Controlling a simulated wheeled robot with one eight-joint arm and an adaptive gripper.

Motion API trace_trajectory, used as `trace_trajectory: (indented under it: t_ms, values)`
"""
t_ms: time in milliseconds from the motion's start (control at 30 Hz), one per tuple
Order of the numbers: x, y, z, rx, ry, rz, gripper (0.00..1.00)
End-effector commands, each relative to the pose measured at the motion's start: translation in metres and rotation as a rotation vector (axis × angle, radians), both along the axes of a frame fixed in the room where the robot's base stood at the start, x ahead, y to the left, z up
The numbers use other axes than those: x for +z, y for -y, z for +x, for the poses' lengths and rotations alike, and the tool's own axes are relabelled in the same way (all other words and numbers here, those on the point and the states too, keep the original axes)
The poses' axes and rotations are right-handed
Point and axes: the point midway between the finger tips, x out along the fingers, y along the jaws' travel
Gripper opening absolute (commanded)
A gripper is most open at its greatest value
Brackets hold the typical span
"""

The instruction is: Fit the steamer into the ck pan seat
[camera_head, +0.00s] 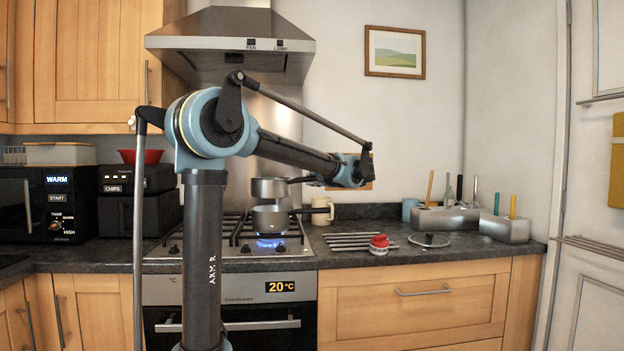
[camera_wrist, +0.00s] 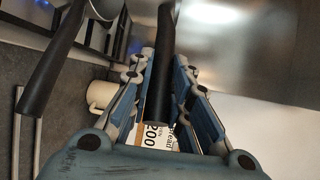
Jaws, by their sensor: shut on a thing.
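The steamer (camera_head: 269,187) is a small steel pot with a dark handle, held in the air above the pan. The pan (camera_head: 269,219) is a similar steel pot on the hob, its dark handle pointing right. A narrow gap seems to show between them, with the steamer roughly over the pan. My gripper (camera_head: 318,181) is to the right of the steamer, shut on its handle. In the wrist view the black handle (camera_wrist: 163,60) runs between the fingers, and shiny steel (camera_wrist: 240,45) fills the upper right. The pan's seat rim is hard to make out.
A blue flame (camera_head: 269,243) burns under the pan on the gas hob (camera_head: 205,246). A cream mug (camera_head: 322,211) stands right of the pan; it also shows in the wrist view (camera_wrist: 101,94). A rack (camera_head: 350,241), a red-topped item (camera_head: 379,243) and a lid (camera_head: 429,241) lie farther right.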

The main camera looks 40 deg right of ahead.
Motion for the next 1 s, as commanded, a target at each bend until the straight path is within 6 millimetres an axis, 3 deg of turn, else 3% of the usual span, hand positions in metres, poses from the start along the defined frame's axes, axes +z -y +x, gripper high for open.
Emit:
trace_trajectory:
  t_ms: [500, 1000]
  values:
    - [-0.035, 0.0, 0.0, 0.001, 0.001, 0.0, 0.0]
    - [-0.04, -0.001, 0.002, 0.003, 0.0, 0.001, 0.0]
